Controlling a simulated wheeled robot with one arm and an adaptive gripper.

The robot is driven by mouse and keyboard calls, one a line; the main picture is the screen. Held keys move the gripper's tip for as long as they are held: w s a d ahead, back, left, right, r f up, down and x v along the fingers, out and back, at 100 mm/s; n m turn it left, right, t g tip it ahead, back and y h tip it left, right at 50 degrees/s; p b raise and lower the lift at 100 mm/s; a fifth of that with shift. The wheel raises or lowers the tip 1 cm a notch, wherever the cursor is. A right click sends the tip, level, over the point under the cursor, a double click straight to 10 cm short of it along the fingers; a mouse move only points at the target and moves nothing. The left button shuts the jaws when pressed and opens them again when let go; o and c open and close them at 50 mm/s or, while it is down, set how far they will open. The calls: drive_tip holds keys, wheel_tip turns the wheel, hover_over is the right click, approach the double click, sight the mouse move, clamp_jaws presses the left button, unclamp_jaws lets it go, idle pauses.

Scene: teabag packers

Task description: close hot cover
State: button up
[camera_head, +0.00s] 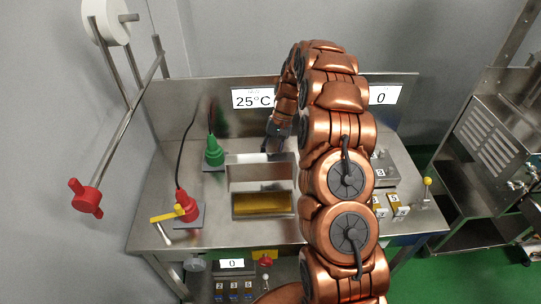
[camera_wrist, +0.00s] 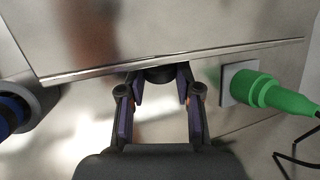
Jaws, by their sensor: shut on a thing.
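The hot cover (camera_head: 258,172) is a metal plate standing raised at the back of a box-like opening with a gold-coloured inside (camera_head: 262,203). In the wrist view the cover (camera_wrist: 170,28) fills the top, with a bright straight lower edge. A dark round knob (camera_wrist: 160,74) sits at this edge. My gripper (camera_wrist: 160,82) has its two fingers around the knob, shut on it. In the head view my gripper (camera_head: 272,139) is just behind the cover's top edge, partly hidden by my arm.
A green fixture (camera_head: 213,152) and a red fixture (camera_head: 186,207) with a yellow lever (camera_head: 169,215) stand left of the opening, cables attached. A 25°C display (camera_head: 253,98) is on the back panel. My arm hides the bench's right middle. Small boxes (camera_head: 397,204) are at right.

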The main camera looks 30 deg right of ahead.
clamp_jaws()
drive_tip(key=shift+d, duration=0.1)
